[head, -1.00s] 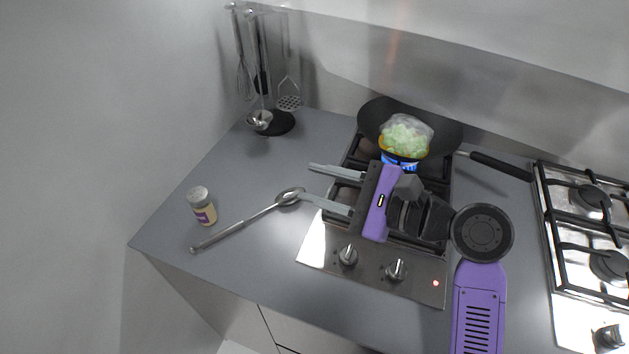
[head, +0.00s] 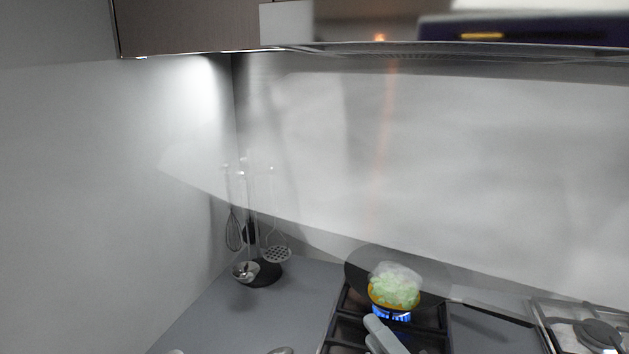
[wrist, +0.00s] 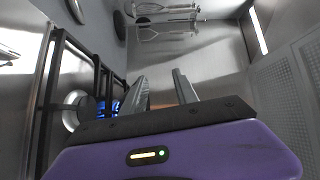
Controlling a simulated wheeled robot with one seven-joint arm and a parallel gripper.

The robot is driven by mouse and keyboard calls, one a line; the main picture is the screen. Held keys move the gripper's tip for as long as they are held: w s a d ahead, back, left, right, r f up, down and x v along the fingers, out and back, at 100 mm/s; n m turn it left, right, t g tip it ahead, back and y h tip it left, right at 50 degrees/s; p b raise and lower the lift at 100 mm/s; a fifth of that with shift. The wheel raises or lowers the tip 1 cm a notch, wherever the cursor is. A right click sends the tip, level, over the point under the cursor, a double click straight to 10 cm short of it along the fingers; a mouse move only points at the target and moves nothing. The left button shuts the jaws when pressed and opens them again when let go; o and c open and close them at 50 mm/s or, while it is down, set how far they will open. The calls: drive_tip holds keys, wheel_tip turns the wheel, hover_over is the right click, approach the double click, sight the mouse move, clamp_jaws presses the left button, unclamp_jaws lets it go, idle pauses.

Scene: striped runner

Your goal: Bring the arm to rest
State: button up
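My gripper shows in the wrist view (wrist: 158,90), with its two grey fingers apart and nothing between them. In the head view only grey finger parts (head: 383,335) show at the bottom edge, in front of the hob; the rest of my arm is out of frame. The dark wok (head: 440,280) stands on the burner behind the fingers, with pale green food (head: 394,288) in it.
A blue flame (head: 391,316) burns under the wok, whose handle (head: 498,315) points right. A utensil stand (head: 265,272) is in the back left corner. A second hob (head: 585,325) is at right. The range hood (head: 450,52) hangs above.

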drive_tip(key=s+d+f+n+t+h, duration=0.1)
drive_tip(key=s+d+f+n+h, duration=0.3)
drive_tip(key=s, duration=0.5)
drive_tip(key=s+d+f+n+t+h, duration=0.1)
drive_tip(key=s+d+f+n+h, duration=0.15)
drive_tip(key=s+d, duration=0.4)
drive_tip(key=s+f+n+g, duration=0.3)
drive_tip(key=s+n, duration=0.2)
drive_tip(key=s, duration=1.7)
drive_tip(key=shift+s+a+h, duration=0.35)
drive_tip(key=shift+a, duration=0.1)
